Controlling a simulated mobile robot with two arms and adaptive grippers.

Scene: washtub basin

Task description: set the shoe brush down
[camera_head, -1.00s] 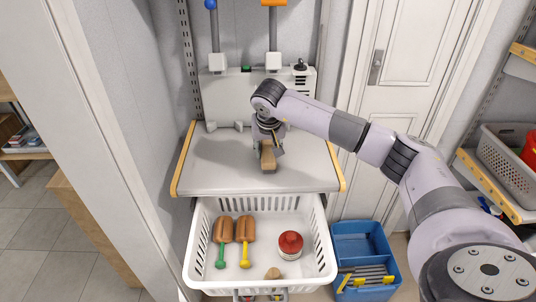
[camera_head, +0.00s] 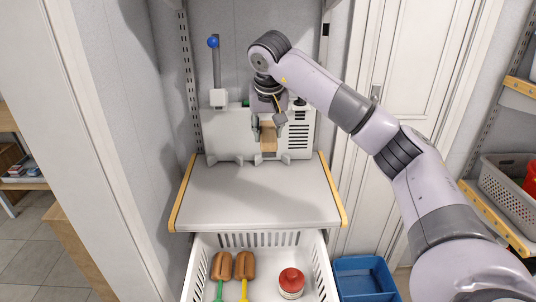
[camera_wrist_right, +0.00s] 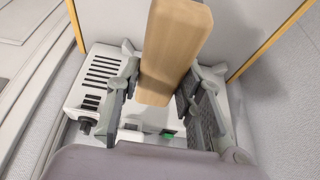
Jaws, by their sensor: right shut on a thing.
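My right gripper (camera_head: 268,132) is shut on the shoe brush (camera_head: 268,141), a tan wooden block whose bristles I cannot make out. The brush hangs upright below the wrist, in front of the white machine. It looks raised above the grey worktop (camera_head: 258,195), clear of it. In the right wrist view the brush (camera_wrist_right: 172,45) sits between both fingers of the gripper (camera_wrist_right: 165,80), its wooden side facing the camera. My left gripper is not in view.
The white machine (camera_head: 225,135) stands along the worktop's back. The worktop is otherwise bare, with yellow side edges. Below is a white basket (camera_head: 202,255) with two brown-headed tools (camera_head: 222,266) and a red-lidded jar (camera_head: 291,281). A blue bin (camera_head: 362,280) is to its right.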

